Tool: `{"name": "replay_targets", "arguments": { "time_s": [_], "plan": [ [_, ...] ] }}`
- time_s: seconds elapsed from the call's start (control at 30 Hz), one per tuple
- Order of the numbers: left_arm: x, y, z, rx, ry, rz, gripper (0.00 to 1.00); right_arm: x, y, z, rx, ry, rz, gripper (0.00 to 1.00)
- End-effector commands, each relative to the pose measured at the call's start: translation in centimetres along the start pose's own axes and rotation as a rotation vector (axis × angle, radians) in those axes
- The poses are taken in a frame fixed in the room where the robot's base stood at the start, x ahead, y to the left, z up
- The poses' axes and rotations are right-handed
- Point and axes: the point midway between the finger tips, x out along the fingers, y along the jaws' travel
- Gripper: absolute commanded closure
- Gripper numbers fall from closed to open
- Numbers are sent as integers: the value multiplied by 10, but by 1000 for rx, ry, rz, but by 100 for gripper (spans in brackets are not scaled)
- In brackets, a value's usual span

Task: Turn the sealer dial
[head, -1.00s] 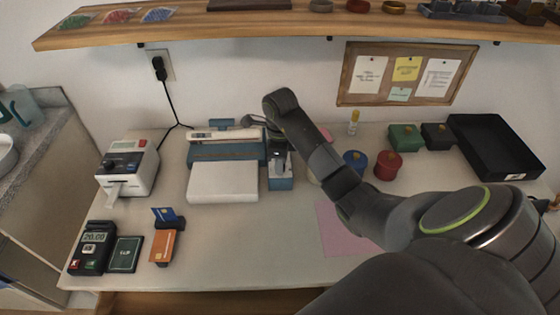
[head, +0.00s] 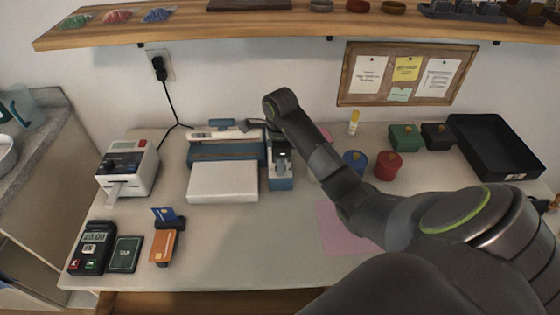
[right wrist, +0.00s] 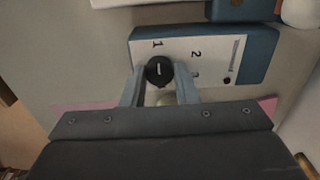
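The bag sealer (head: 225,165) stands on the table in the head view, blue with a white front plate. Its blue control box (head: 281,184) is at its right end. In the right wrist view, the box (right wrist: 262,55) has a white face with the numbers 1, 2 and 3. The black round dial (right wrist: 159,71) there has a white mark pointing about toward the 1. My right gripper (right wrist: 160,76) has one finger on each side of the dial. I cannot tell whether the fingers touch it. My left gripper is out of view.
A white label printer (head: 128,167) and a card terminal (head: 93,245) stand at the left. Red (head: 389,168) and blue (head: 353,161) lidded pots and a black tray (head: 500,150) are at the right. A wooden shelf (head: 280,27) hangs above.

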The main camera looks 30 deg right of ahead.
Motion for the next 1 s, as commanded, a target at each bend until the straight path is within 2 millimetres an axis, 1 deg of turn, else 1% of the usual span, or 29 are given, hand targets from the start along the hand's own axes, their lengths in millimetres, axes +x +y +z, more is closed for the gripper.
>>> {"name": "replay_targets", "arguments": {
  "time_s": [0.03, 0.13, 0.17, 0.4, 0.57, 0.77, 1.0],
  "plan": [
    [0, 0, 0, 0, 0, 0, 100, -2, -1, 0, 0, -1, -4, 66],
    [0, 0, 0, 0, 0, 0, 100, -1, -1, 0, 0, 0, -3, 53],
    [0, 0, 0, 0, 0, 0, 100, -1, -1, 0, 0, 0, -2, 52],
    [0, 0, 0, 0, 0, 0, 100, 0, 0, 0, 1, 0, 0, 52],
    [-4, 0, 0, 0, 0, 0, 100, -4, 0, 0, 1, 0, 1, 52],
    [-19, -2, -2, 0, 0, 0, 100, -19, 0, 0, 2, 0, 1, 52],
    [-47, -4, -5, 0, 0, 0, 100, -47, 0, 0, 1, 0, 0, 52]
  ]
}}
